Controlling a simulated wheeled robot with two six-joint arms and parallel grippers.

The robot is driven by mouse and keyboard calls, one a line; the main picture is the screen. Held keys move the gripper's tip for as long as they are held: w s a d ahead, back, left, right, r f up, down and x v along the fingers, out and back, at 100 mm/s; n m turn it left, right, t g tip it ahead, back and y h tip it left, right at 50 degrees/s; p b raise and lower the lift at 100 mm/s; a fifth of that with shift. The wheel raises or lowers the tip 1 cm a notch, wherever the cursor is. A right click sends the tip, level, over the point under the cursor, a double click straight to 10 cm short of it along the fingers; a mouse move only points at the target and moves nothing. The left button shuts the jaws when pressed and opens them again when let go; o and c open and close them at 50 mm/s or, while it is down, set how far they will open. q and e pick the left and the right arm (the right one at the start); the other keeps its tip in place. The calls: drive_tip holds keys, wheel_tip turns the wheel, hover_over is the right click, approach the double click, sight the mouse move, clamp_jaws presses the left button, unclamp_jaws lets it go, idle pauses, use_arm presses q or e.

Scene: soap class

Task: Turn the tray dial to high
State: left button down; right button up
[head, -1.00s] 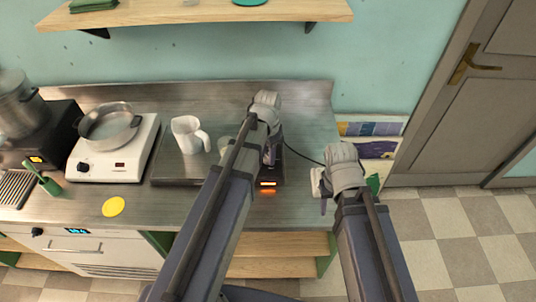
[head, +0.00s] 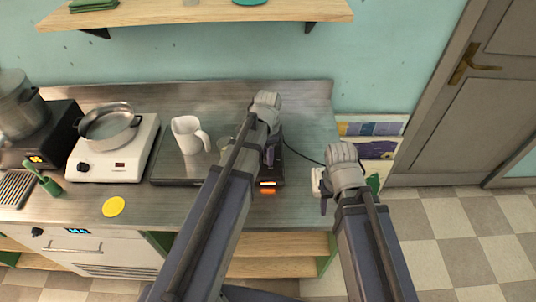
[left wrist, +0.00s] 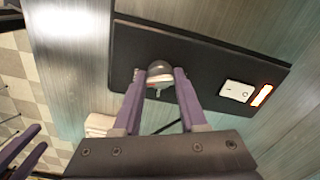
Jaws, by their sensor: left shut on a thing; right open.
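The tray unit (left wrist: 220,62) is a dark flat panel in the left wrist view. Its round dial (left wrist: 159,72) is grey and dark and sits between the fingers of my left gripper (left wrist: 160,82), which is shut on it. The fingers hide the dial's sides, and I cannot read its setting. A white rocker switch (left wrist: 236,91) and a lit orange display (left wrist: 262,95) are to the right on the panel. In the head view my left gripper (head: 269,152) hides the dial; the orange display (head: 268,183) glows at the front edge.
A white jug (head: 187,136) stands on the dark plate left of my left arm. A hot plate (head: 137,160) with a metal pan (head: 108,127) is further left. A yellow disc (head: 113,207) lies on the counter's front. A door (head: 500,90) is at the right.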

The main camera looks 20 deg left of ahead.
use_arm(q)
drive_tip(key=shift+c, duration=2.2)
unclamp_jaws()
drive_tip(key=shift+r, duration=0.1)
use_arm(e)
drive_tip(key=shift+r, duration=0.1)
use_arm(q)
wheel_tip(320, 180, up, 8)
drive_tip(key=p, duration=0.8)
drive_tip(key=shift+f, duration=0.2)
use_arm(e)
wheel_tip(320, 180, up, 8)
drive_tip(key=shift+f, duration=0.2)
use_arm(q)
drive_tip(key=s+d+n+y, duration=0.1)
drive_tip(key=s+d+n, duration=0.6)
drive_tip(key=s+d, duration=0.4)
drive_tip(key=shift+s, duration=1.55)
